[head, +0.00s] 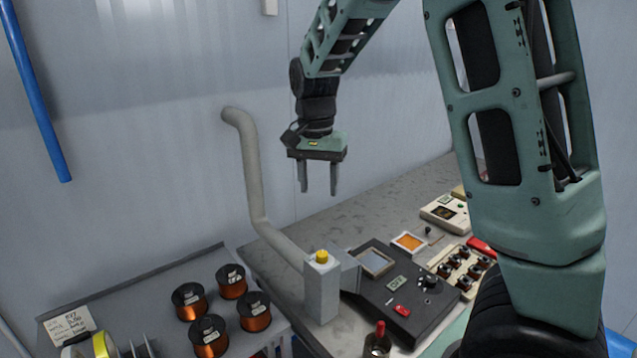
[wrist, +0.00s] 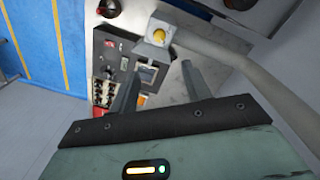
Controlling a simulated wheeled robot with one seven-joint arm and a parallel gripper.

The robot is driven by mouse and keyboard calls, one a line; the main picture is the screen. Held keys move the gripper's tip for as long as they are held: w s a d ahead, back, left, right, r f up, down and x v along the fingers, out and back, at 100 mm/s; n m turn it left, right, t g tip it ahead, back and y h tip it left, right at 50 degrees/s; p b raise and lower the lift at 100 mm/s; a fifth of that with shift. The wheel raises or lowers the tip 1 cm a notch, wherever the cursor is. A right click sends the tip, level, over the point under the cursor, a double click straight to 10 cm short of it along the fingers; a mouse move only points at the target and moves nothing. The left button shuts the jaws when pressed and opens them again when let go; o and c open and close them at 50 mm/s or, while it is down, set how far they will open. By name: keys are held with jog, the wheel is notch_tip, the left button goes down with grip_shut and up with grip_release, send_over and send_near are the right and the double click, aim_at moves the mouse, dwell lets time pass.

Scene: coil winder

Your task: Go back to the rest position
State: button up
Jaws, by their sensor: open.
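My gripper (head: 319,178) hangs in the air above the workbench in the head view, pointing down. Its two fingers are apart with nothing between them. In the wrist view my gripper (wrist: 158,85) also shows spread fingers, with the bench below. The bench top (head: 380,208) lies beneath and behind it. My gripper touches nothing that I can see.
A black control panel (head: 405,300) is on the bench. Copper wire spools (head: 208,335) stand on a grey tray (head: 165,275) at lower left.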

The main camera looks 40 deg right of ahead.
dwell(0.6)
jog(key=s+a+f+n+y+b, duration=0.1)
jog(key=s+a+f+n, duration=0.1)
jog(key=s+a+n, duration=0.55)
jog(key=s+a+f+n+b, duration=0.1)
jog(key=s+a+f+n, duration=0.2)
jog(key=a, duration=0.8)
jog(key=s+a+f+n, duration=0.1)
jog(key=s+a+n, duration=0.1)
jog(key=s+n, duration=0.2)
jog(key=s+a+f+n, duration=0.1)
jog(key=s+a+n, duration=0.2)
jog(key=s, duration=0.7)
jog(key=shift+s+a+f+n+b, duration=0.15)
jog(key=shift+s+a+n+b, duration=0.2)
jog(key=shift+n, duration=0.3)
